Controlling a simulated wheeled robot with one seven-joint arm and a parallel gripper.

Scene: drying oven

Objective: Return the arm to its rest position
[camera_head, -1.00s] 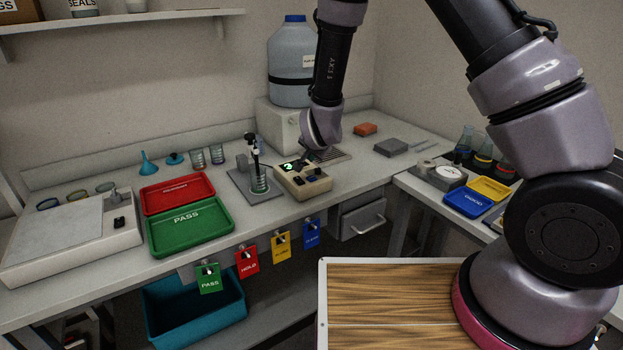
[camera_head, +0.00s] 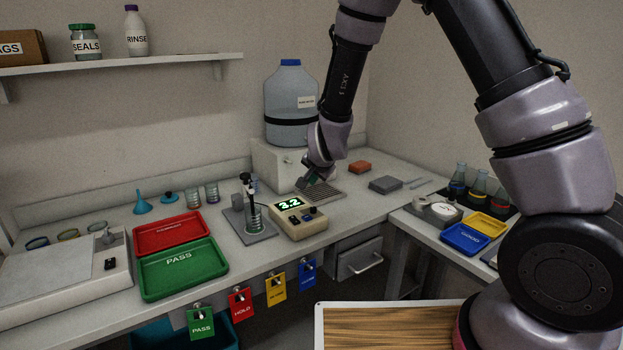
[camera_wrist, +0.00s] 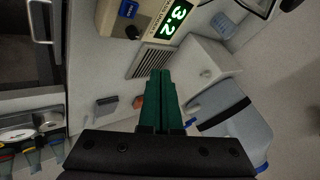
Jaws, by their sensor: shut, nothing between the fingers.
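My arm comes in from the upper right in the head view and bends down over the back bench. My gripper (camera_head: 307,183) points down near the grey vent grille, beside the beige meter (camera_head: 299,216) with a lit green display reading 3.2. In the wrist view my gripper (camera_wrist: 163,75) shows as two dark green fingers, closed together with nothing between them. The meter (camera_wrist: 144,14) lies beyond the fingertips in that view, and the grille (camera_wrist: 151,61) is close to them. I cannot tell the exact height of the fingertips above the bench.
A large water jug (camera_head: 291,95) stands on a white box behind my gripper. A probe stand with a beaker (camera_head: 253,217) is left of the meter. A red tray (camera_head: 172,232) and a green tray (camera_head: 183,270) lie further left. Flasks and small trays fill the right bench.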

